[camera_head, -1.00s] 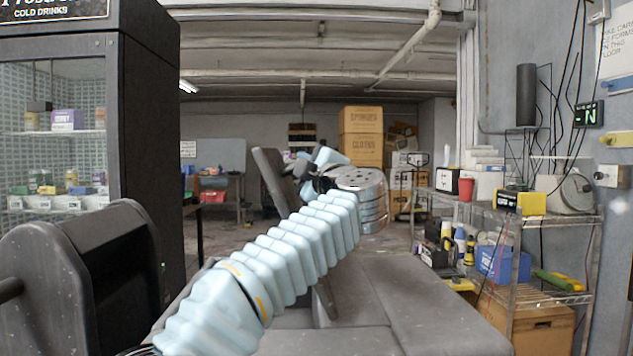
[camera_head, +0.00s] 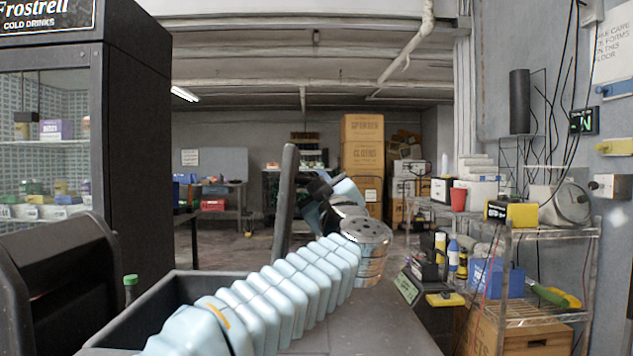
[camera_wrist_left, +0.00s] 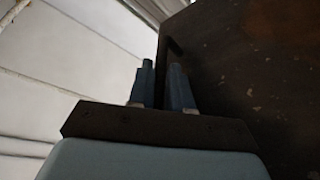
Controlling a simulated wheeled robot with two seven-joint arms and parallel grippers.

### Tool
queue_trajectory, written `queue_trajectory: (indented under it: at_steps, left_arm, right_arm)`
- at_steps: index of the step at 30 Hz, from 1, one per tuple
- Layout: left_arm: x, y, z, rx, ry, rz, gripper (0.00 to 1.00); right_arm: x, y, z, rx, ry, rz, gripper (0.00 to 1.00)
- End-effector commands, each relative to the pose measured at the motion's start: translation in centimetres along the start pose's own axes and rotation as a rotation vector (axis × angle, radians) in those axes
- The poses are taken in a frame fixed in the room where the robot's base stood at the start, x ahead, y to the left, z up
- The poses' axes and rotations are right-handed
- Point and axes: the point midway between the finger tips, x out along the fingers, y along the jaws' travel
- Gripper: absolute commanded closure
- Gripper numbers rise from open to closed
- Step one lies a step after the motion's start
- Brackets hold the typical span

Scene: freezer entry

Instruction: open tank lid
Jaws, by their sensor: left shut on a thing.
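The dark grey tank lid (camera_head: 285,205) stands nearly upright in the head view and shows almost edge-on. Below it the dark tank (camera_head: 158,300) is partly open at the left, with its inner wall in sight. My left gripper (camera_head: 314,186) is at the lid's right side, shut on the lid; my forearm hides part of the contact. In the left wrist view my left gripper (camera_wrist_left: 160,75) has its two blue-grey fingers close together against the dark, speckled lid (camera_wrist_left: 250,70). What lies between the fingertips is hard to make out. My right gripper is not in view.
A drinks cooler (camera_head: 135,130) stands at the left. A green-capped bottle (camera_head: 131,286) stands by the tank's left side. A wire shelf (camera_head: 520,320) with loose goods is at the right, near the wall. Stacked cartons (camera_head: 362,160) stand at the back.

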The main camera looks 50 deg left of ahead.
Motion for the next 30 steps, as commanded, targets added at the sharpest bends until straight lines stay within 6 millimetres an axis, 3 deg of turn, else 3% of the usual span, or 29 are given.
queue_trajectory:
  at_steps: [10,11,14,23,26,30]
  left_arm:
    - [0.0,-0.2,0.3,0.002,-0.003,-0.005,1.0]
    - [0.0,-0.2,0.3,0.003,-0.003,-0.005,0.76]
    - [0.0,-0.2,0.2,0.002,-0.002,-0.005,0.61]
    - [-0.1,-0.1,0.1,0.001,-0.001,-0.002,0.6]
    - [-1.0,-0.1,0.1,0.001,0.0,0.0,0.6]
    - [-3.7,-0.1,0.2,0.0,-0.001,0.001,0.6]
  right_arm:
    - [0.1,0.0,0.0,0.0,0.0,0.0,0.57]
    - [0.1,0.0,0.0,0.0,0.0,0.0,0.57]
    - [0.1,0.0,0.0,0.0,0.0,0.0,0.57]
    - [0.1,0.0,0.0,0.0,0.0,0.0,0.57]
    - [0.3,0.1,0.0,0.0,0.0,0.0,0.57]
    - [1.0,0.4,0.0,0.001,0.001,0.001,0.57]
